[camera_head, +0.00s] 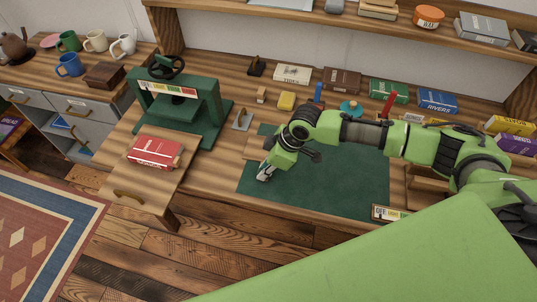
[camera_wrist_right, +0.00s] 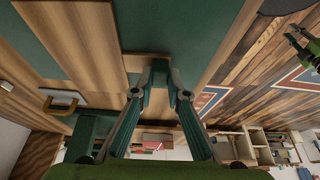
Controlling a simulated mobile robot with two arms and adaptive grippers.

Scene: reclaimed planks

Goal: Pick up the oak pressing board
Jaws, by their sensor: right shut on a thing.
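The oak pressing board (camera_head: 256,148) is a flat, light brown wooden piece at the left end of the green mat (camera_head: 345,183), partly hidden by my right arm. My right gripper (camera_head: 264,177) reaches down from the right at the board's near side. In the right wrist view, my right gripper (camera_wrist_right: 158,74) has its fingertips close together at the edge of a wooden piece (camera_wrist_right: 142,62). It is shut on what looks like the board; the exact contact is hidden. My left gripper is outside the head view; green and dark parts at the wrist view's right edge are too small to read.
A green book press (camera_head: 178,108) stands left of the mat. A red book (camera_head: 155,152) lies on the pulled-out board in front of it. Small tools and several books line the back of the bench. The mat's right part is clear.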

